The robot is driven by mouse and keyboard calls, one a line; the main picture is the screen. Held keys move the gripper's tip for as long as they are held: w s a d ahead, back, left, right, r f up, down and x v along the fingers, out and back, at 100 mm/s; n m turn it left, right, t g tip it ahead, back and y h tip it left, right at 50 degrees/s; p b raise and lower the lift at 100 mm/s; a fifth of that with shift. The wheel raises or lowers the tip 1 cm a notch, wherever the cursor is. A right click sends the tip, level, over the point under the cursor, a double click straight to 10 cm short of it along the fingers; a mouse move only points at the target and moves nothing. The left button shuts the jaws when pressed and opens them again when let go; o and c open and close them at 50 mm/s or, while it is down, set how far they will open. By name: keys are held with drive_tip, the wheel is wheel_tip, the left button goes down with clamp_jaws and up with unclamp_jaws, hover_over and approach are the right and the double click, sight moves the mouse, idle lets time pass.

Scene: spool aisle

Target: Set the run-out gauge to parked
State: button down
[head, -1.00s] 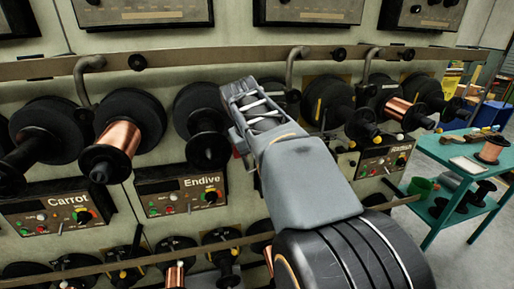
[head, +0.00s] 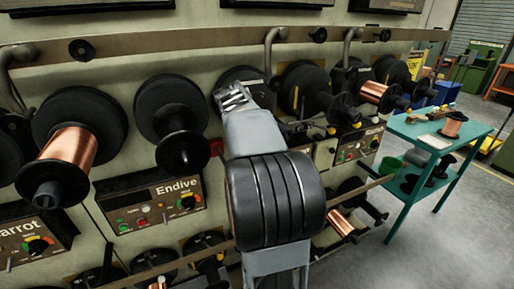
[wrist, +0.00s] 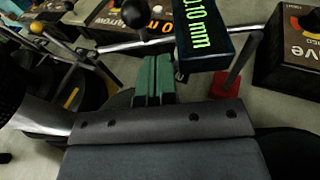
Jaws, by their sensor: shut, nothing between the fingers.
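The run-out gauge's dark box (wrist: 212,40) shows near the top centre of the wrist view, with a green readout that seems to say 0.10 mm. A pale metal rod (wrist: 118,47) runs beside it, and a black ball knob (wrist: 133,12) stands to its left. My gripper (wrist: 155,62) has green fingers, shut and empty, just below the knob and left of the readout in that picture. Whether they touch the rod or knob I cannot tell. In the head view my arm hides the gauge and most of my gripper.
The Endive control box (head: 150,205) is left of my arm. Copper spool (head: 68,155) and dark spindles (head: 172,120) stick out from the machine. A rail (head: 150,40) crosses above them. A teal table (head: 440,135) stands at the right, with open floor (head: 440,240) in front.

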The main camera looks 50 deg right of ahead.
drive_tip(key=shift+x, duration=1.8)
